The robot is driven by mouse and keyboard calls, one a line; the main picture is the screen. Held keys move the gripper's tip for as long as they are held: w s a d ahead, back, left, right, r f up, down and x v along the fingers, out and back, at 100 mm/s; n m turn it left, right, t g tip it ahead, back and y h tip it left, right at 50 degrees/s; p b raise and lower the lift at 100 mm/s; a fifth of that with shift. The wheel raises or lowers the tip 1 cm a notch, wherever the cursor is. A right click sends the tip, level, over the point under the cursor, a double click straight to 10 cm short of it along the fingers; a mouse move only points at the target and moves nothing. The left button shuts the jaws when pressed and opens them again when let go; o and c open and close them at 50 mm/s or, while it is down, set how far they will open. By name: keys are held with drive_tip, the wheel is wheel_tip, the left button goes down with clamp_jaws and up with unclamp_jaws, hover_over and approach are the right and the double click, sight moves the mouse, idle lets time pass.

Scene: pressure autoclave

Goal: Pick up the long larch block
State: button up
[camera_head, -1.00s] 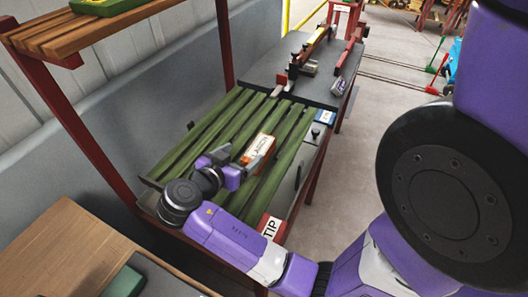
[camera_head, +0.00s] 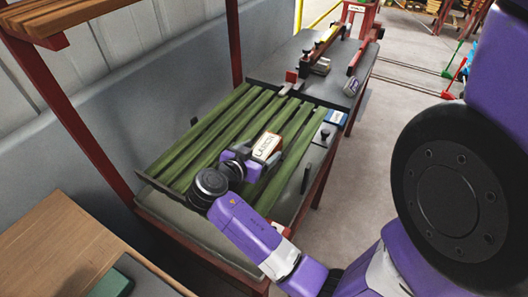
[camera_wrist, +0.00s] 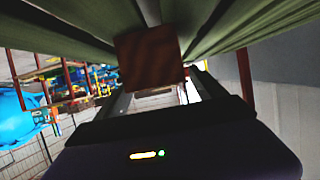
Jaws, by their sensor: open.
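The larch block (camera_head: 265,148) is brown with a white lettered label facing up. It lies on the green slats in the head view. My gripper (camera_head: 257,152) is low over the slats at the block's near end. In the wrist view, the block's dark reddish-brown end face (camera_wrist: 150,57) is just ahead of my gripper (camera_wrist: 163,88), set toward the left finger. The two fingers are apart. Whether either finger touches the block cannot be told.
The green slatted rack (camera_head: 200,137) has free slats left of the block. Beyond it is a dark tabletop (camera_head: 325,85) with red-ended rails and small labelled blocks. A red post (camera_head: 233,45) rises behind the rack. A wooden table (camera_head: 60,245) stands at the lower left.

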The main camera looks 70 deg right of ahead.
sight(270, 143)
drive_tip(key=shift+x, duration=1.25)
drive_tip(key=c, duration=1.6)
clamp_jaws()
drive_tip(key=shift+r, duration=0.15)
